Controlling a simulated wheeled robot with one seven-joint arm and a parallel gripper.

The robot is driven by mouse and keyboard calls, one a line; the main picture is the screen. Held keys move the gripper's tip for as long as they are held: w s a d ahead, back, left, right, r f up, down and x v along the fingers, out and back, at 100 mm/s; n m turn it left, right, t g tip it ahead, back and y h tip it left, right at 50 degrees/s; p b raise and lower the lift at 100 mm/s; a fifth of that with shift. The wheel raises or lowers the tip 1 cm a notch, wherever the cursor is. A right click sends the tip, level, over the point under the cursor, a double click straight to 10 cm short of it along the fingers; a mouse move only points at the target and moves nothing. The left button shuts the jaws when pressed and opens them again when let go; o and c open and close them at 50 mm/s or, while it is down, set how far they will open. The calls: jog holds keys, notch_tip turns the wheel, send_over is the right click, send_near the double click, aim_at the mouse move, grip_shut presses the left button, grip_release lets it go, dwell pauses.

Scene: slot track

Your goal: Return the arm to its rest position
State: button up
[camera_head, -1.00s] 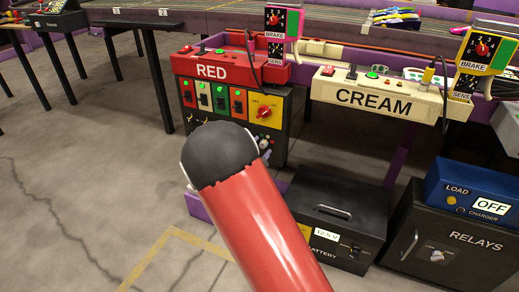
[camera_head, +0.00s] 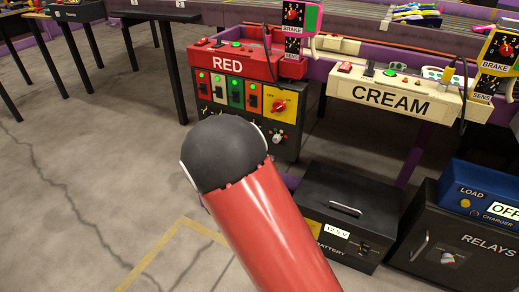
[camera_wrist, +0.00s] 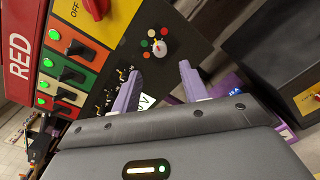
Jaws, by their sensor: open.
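My arm shows in the head view as a red link with a black rounded joint, reaching up from the bottom middle. My gripper is hidden behind it there. In the wrist view my gripper (camera_wrist: 159,72) shows two pale purple fingers standing apart, with nothing held between them. Beyond the fingers is the lower part of the black switch panel (camera_wrist: 125,45) under the red box. I cannot tell the exact distance from the fingers to the panel.
The red box (camera_head: 231,64) and cream box (camera_head: 391,97) hang along the track's edge, with brake handsets above. The battery box (camera_head: 345,205) and relay cabinet (camera_head: 462,250) stand on the floor at right. Bare floor (camera_head: 80,190) lies at left.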

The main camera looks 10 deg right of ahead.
jog(key=s+d+r+m+g+y+p, duration=0.1)
jog(key=s+d+r+m+g+p, duration=0.1)
jog(key=s+d+r+m+g, duration=0.45)
jog(key=s+d+r+m+g+p, duration=0.3)
jog(key=s+d+r+m+g, duration=0.25)
jog(key=s, duration=0.45)
jog(key=s+a+r+m+t+y+p, duration=0.2)
jog(key=s+a+r+m+y, duration=0.1)
jog(key=s, duration=0.4)
jog(key=s+a+r+m+t+y+p, duration=0.1)
jog(key=s+a+r+m+y, duration=0.3)
jog(key=s, duration=0.4)
jog(key=r+m+y+p, duration=0.1)
jog(key=y, duration=0.1)
jog(key=shift+r+m+t+y, duration=0.3)
jog(key=shift+t+y, duration=0.1)
